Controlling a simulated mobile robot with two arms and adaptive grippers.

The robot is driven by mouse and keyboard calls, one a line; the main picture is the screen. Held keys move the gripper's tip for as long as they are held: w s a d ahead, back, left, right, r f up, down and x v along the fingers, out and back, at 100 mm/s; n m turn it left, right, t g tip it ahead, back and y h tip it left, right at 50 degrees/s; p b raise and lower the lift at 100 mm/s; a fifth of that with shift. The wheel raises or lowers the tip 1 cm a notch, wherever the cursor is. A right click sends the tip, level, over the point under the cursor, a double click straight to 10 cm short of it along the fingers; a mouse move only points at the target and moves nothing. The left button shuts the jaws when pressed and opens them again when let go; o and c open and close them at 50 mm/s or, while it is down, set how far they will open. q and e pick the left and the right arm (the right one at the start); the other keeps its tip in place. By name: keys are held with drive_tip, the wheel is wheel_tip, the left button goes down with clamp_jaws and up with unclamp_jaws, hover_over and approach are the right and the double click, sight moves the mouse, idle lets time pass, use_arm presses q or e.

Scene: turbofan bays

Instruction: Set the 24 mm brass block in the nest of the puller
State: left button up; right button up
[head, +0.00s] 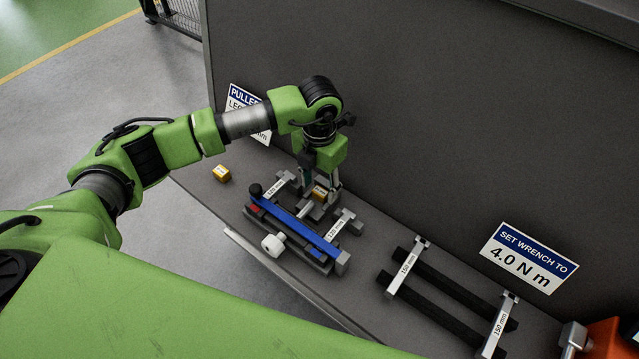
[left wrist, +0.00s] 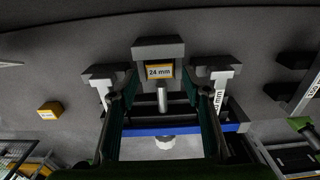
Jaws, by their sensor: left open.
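The brass block marked 24 mm (left wrist: 159,72) sits at the grey nest (left wrist: 158,50) of the puller, in line with the tip of a metal spindle (left wrist: 162,98). In the head view the block (head: 320,192) is partly hidden by my gripper. I cannot tell whether it is fully seated. The puller has a blue bar (head: 300,226) and two legs marked 120 mm, and lies on the bench. My left gripper (head: 318,188) points down over the nest. It is open, with its fingers on either side of the block and spindle. My right gripper is not in view.
Another brass-coloured block (head: 221,173) lies apart on the bench, left of the puller. Two 150 mm legs (head: 408,267) rest across black rails at the right. A dark wall with signs, including a wrench-setting sign (head: 528,257), stands behind. An orange object (head: 610,340) is at lower right.

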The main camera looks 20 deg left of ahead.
sight(320, 192)
use_arm(q)
drive_tip(key=shift+r+p, duration=0.4)
drive_tip(key=shift+p, duration=0.05)
drive_tip(key=shift+r+p, duration=0.55)
drive_tip(key=shift+w+r+b, duration=0.1)
drive_tip(key=shift+r+b, duration=0.4)
drive_tip(key=shift+b, duration=0.3)
wheel_tip(320, 192, up, 10)
drive_tip(key=b, duration=0.2)
drive_tip(key=shift+r, duration=0.15)
